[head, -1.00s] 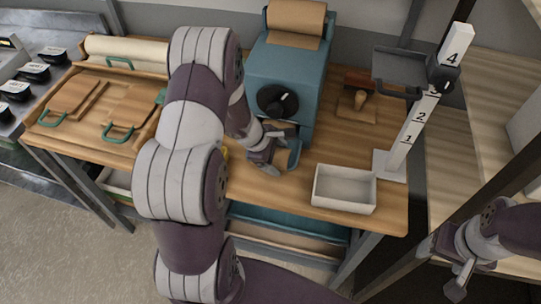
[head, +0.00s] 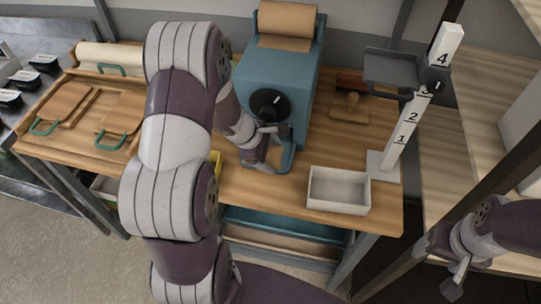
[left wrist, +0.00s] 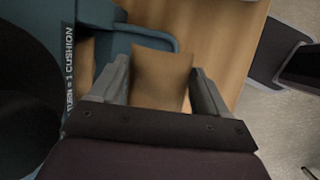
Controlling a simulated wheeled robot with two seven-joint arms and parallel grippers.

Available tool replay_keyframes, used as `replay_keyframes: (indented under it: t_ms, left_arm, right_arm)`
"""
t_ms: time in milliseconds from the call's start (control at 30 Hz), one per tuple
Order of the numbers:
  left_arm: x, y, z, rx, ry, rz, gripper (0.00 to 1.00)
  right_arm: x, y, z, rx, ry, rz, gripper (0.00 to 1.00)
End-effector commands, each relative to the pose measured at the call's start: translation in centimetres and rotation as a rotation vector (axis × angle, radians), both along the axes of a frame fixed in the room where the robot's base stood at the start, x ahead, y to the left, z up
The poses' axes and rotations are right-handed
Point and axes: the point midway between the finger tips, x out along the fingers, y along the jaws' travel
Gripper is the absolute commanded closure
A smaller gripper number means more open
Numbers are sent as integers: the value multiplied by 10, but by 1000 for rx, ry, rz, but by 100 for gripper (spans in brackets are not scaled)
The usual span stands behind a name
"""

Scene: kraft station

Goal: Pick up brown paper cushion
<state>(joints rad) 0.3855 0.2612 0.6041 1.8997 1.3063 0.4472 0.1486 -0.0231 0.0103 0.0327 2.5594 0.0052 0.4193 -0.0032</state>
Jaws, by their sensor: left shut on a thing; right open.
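The brown paper cushion (left wrist: 160,78) shows in the left wrist view between the two fingers of my left gripper (left wrist: 160,92), which is shut on it. Behind it is the tray of the teal cushion machine (left wrist: 150,30). In the head view my left gripper (head: 262,150) is at the front of the teal machine (head: 275,75), below its black dial, and the cushion is mostly hidden there. My right gripper (head: 455,270) is open and empty at the lower right, away from the table.
A white open box (head: 338,190) stands on the wooden table right of the machine. A numbered white post (head: 407,135) with a grey tray stands behind it. Wooden boards with green handles (head: 65,105) lie at the left. A wooden stamp (head: 352,103) lies near the back.

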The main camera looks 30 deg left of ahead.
Motion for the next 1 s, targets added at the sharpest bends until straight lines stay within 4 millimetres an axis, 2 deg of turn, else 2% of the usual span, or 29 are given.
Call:
replay_keyframes:
  t_ms: [33, 167, 233, 400, 500, 667, 1000]
  left_arm:
    - [-10, -2, -7, -1, 1, 2, 52]
    - [-44, -11, -10, 1, 0, 2, 52]
    - [-67, -16, -10, 1, 0, 2, 52]
    - [-121, -29, -8, 1, 0, 4, 52]
    - [-143, -34, -6, 0, 0, 3, 52]
    - [-162, -39, -1, -1, 2, 1, 52]
    - [-165, -40, 45, 0, 1, 1, 52]
  right_arm:
    - [-1, 0, -12, 0, 2, 0, 31]
    - [0, 0, -30, 0, 2, 0, 31]
    - [-1, 0, -39, 0, 2, 0, 31]
    - [0, 0, -52, 0, 2, 0, 31]
    - [0, 0, -55, 0, 2, 0, 31]
    - [0, 0, -54, 0, 2, 0, 31]
    - [0, 0, -12, 0, 2, 0, 31]
